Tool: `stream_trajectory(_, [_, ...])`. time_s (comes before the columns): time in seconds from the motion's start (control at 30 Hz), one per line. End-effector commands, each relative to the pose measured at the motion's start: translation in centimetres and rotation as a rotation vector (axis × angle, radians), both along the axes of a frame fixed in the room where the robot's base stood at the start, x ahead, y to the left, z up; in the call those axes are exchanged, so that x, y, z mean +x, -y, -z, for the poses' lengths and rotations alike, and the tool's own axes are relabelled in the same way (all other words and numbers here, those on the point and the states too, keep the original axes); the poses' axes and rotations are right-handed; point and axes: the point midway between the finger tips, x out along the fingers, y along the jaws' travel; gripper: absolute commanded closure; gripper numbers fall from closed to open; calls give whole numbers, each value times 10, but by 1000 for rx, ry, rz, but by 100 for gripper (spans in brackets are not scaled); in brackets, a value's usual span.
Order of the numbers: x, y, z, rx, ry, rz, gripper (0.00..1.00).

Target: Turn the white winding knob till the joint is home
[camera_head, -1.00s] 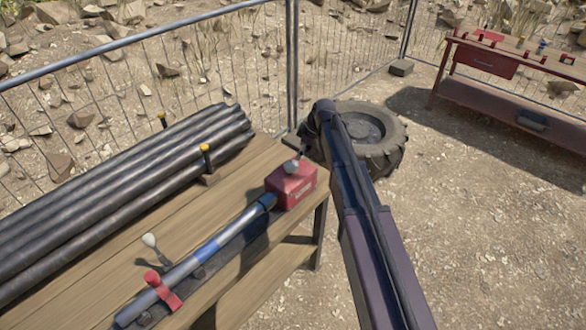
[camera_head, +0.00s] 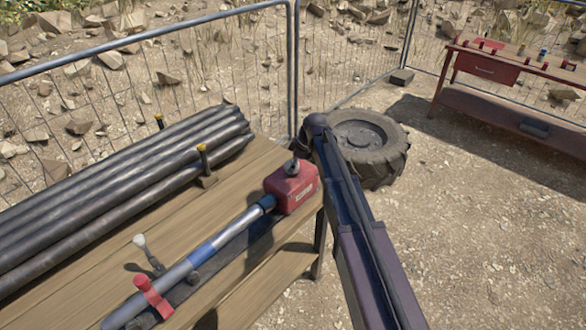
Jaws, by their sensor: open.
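The white winding knob (camera_head: 138,240) is a small pale ball on a thin dark lever at the near left of the wooden bench. It stands beside the silver joint tube (camera_head: 178,275), which has a blue band. The tube runs up to a red box (camera_head: 292,188) near the bench's right edge. A grey rounded piece sits on top of that box. A red clamp (camera_head: 153,298) stands at the tube's near end. My arm reaches in from the lower right and ends near the box. I cannot make out my gripper's fingers, and nothing touches the white knob.
Several dark pipes (camera_head: 110,195) lie along the bench's left side, with yellow-topped stakes beside them. A wire fence (camera_head: 220,80) runs behind. A large tyre (camera_head: 375,140) lies on the ground behind my arm. A red workbench (camera_head: 485,70) stands at the far right.

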Motion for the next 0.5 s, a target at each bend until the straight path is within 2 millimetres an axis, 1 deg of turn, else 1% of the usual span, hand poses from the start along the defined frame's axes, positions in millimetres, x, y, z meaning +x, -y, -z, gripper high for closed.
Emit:
stream_trajectory(0.1, [0,-1,4,0,0,0,0])
stream_trajectory(0.43, [0,-1,3,0,0,0,0])
stream_trajectory(0.47, [0,-1,3,0,0,1,3])
stream_trajectory(0.5, [0,-1,3,0,0,1,15])
